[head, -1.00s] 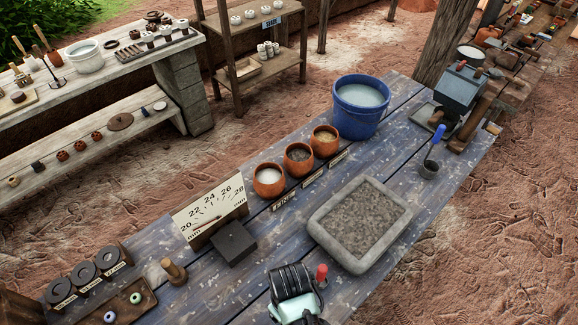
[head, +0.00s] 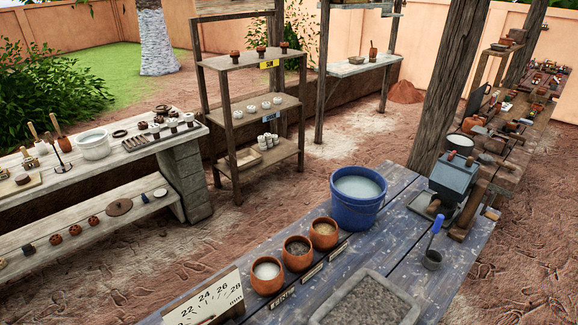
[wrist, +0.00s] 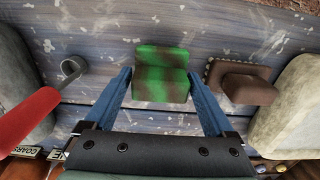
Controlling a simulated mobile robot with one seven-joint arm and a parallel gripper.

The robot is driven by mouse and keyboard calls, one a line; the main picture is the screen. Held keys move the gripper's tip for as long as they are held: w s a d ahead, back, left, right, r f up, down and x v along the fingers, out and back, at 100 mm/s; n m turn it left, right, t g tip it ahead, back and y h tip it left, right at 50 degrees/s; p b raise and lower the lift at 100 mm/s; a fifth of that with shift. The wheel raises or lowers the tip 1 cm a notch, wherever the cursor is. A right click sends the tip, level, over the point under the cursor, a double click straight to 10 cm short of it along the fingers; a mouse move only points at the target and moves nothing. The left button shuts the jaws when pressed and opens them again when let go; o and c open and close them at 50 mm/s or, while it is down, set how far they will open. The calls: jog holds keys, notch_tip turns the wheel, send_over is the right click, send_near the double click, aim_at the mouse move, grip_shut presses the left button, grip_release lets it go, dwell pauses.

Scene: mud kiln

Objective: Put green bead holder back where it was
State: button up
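The green bead holder (wrist: 161,75), a stepped green block with brown smudges, is centred in the wrist view. My gripper (wrist: 160,72) has its two blue fingertips against the left and right sides of the holder and appears shut on it. The blue plank tabletop (wrist: 110,20) lies behind the holder; the gap between them is hard to judge. My gripper and the holder are outside the head view.
Wooden shelves (head: 250,105) stand behind. A brown block (wrist: 240,85) and red handle (wrist: 30,105) flank my gripper.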

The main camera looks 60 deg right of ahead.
jog(key=shift+o, duration=0.4)
jog(key=shift+r, duration=0.45)
notch_tip(320, 180, up, 11)
jog(key=shift+r, duration=0.2)
